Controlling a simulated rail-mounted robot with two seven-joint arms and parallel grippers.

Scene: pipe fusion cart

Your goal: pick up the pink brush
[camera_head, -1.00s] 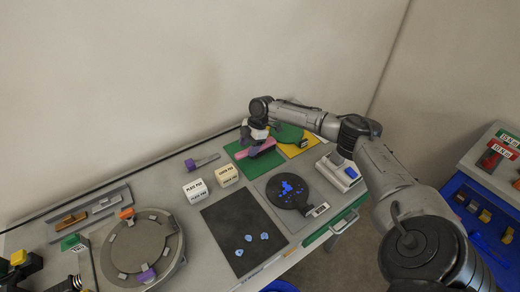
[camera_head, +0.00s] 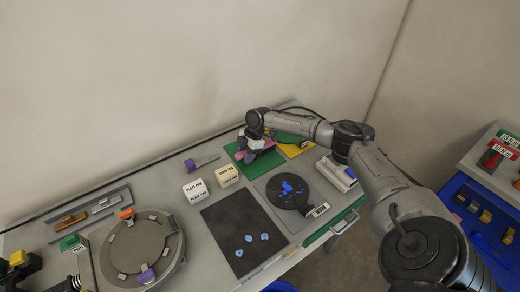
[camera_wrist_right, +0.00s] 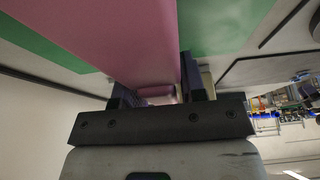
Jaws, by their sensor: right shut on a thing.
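The pink brush (camera_head: 268,146) is at the green mat (camera_head: 262,164) at the back of the cart, partly hidden by my right gripper (camera_head: 252,146). In the right wrist view the pink brush (camera_wrist_right: 125,35) fills the space between the two dark fingers of my right gripper (camera_wrist_right: 155,88), which is shut on it. The green mat also shows behind it there (camera_wrist_right: 215,25). I cannot tell whether the brush is clear of the mat. My left gripper is not in view.
Two labelled blocks (camera_head: 195,191) (camera_head: 227,175), a purple-handled tool (camera_head: 203,162), a dark mat (camera_head: 240,230) and a round black paddle with blue pieces (camera_head: 286,193) lie nearby. A round grey fixture (camera_head: 140,247) stands at the left.

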